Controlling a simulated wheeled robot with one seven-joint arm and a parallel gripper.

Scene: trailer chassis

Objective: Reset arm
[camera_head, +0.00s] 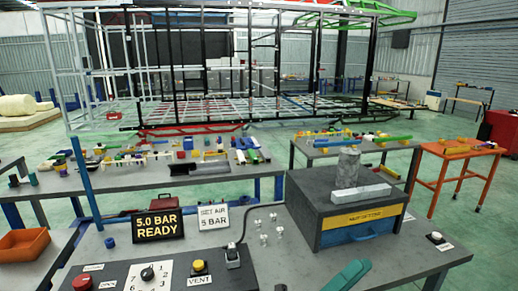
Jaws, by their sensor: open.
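My gripper and my arm are not recognisable in the head view. The workbench (300,268) in front of me carries a control panel (165,279) with a dial, a yellow VENT button (199,267) and a red button (82,283). A black sign (157,225) reads "5.0 BAR READY", and a white sign (213,217) beside it reads "SET AIR 5 BAR". A dark box (312,215) with a yellow label and a blue drawer front (362,233) stands at right. A grey cylinder (348,164) and a pale bar (360,193) are on top of it.
A teal object (346,276) lies at the near edge. An orange bin (24,245) sits at far left. Behind are cluttered tables (140,178), an orange table (462,153) and a large trailer frame (230,75). Green floor (437,205) shows free at right.

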